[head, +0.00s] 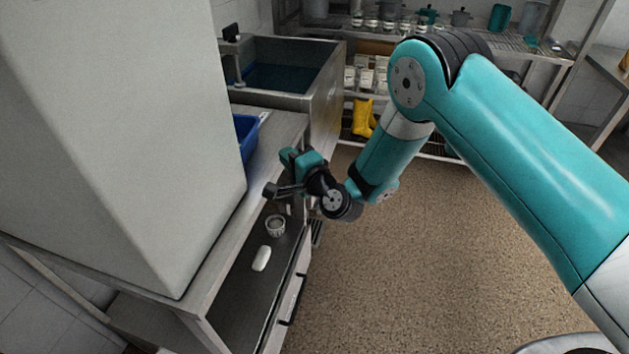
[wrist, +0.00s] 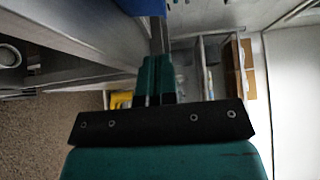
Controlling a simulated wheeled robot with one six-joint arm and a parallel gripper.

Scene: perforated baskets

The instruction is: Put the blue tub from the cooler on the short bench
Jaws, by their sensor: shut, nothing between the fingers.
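A blue tub (head: 245,134) stands on a steel counter (head: 270,124), mostly hidden behind a large pale box-shaped unit (head: 120,130). A blue surface (wrist: 143,6), likely the same tub, shows at the top edge of the wrist view. My gripper (head: 271,190) is out at the counter's front edge, above an open drawer, apart from the tub. In the wrist view my gripper (wrist: 156,72) has its teal fingers together with nothing between them. I cannot tell for sure which surface is the short bench, or whether the pale unit is the cooler.
The open drawer (head: 245,290) holds a small white slotted cup (head: 275,225) and a white rounded object (head: 262,258). A sink (head: 290,65) stands behind the counter. The floor (head: 420,260) to the right is clear.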

